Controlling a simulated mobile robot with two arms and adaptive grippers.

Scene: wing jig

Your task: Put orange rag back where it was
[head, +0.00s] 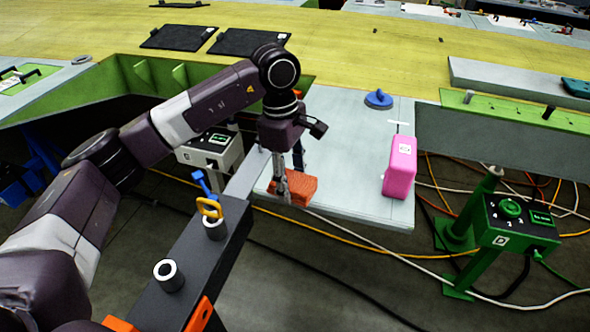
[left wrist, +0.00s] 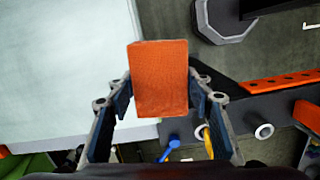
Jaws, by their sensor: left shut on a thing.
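The orange rag (head: 302,188) is a folded block at the front left corner of the pale grey table (head: 345,150) in the head view. My left gripper (head: 284,190) points down and is shut on the rag. In the left wrist view the rag (left wrist: 158,78) sits between the two fingers, overlapping the table's edge, with dark floor beyond. I cannot tell whether its underside touches the table. My right gripper is in neither view.
A pink box (head: 400,167) stands at the table's right side, and a blue round object (head: 379,99) lies near its back. A dark beam (head: 200,255) with metal sockets and a yellow ring (head: 209,207) lies left of the table. A green control box (head: 517,223) stands at right. Cables cross the floor.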

